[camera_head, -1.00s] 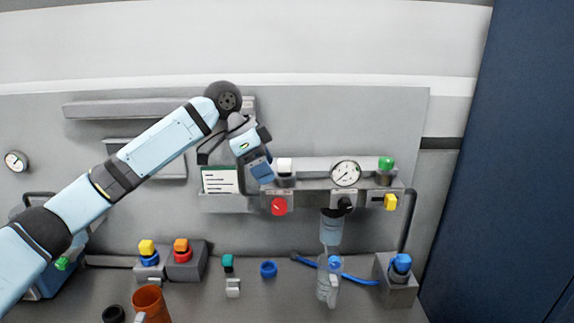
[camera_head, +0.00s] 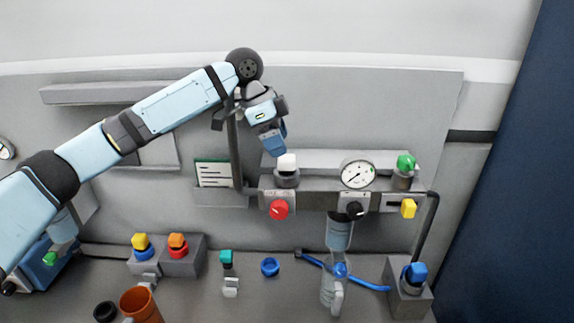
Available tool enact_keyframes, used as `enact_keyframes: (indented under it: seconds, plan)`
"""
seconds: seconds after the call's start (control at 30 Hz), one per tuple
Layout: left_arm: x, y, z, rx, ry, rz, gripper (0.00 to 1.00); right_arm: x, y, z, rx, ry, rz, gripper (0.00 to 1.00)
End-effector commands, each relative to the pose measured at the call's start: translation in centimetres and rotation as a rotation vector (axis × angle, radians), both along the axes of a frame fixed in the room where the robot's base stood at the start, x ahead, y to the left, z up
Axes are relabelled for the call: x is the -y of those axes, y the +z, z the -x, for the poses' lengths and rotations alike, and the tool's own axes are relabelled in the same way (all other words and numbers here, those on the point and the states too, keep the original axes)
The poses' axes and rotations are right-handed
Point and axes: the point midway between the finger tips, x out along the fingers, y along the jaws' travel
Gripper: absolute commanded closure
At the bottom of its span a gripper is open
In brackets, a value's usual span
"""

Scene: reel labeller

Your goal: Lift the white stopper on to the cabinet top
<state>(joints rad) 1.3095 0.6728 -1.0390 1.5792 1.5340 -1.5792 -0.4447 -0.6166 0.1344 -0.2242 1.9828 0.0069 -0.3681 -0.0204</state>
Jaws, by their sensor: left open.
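The white stopper (camera_head: 287,162) sits upright in a dark grey collar at the left end of the gauge unit. My left gripper (camera_head: 274,149) points down just above it and slightly to its left, open, with nothing seen between its fingers. Whether a fingertip touches the stopper, I cannot tell. The pale flat top of the gauge unit (camera_head: 325,160) runs from the stopper to the green stopper; I cannot tell if this is the cabinet top. My right gripper is not in view.
A round gauge (camera_head: 357,174) and a green stopper (camera_head: 406,162) stand right of the white stopper. A red knob (camera_head: 279,210) is below it, a card (camera_head: 213,173) to its left. Coloured stoppers, an orange mug (camera_head: 141,304) and a blue ring (camera_head: 270,267) stand lower down.

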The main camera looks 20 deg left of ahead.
Motion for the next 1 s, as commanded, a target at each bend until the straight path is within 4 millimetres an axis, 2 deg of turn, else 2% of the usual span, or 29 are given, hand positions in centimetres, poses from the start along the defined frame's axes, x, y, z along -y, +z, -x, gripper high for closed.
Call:
enact_keyframes:
  seconds: [0.13, 0.4, 0.67, 0.93, 1.0]
  plan:
    - [0.6, -1.1, 0.0, -0.001, -0.001, -0.001, 0.32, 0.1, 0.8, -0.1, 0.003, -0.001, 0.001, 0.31]
    - [1.9, -4.5, -0.3, 0.000, 0.000, 0.000, 0.32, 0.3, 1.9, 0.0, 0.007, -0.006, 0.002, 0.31]
    - [2.1, -4.9, -0.3, 0.001, -0.001, 0.000, 0.32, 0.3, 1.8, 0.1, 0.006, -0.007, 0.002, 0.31]
    - [2.1, -4.9, -0.3, 0.001, -0.001, 0.000, 0.91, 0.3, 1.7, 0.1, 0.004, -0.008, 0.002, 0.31]
    - [2.1, -4.8, -0.3, 0.001, -0.001, 0.000, 0.91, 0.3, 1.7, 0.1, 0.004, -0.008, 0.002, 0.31]
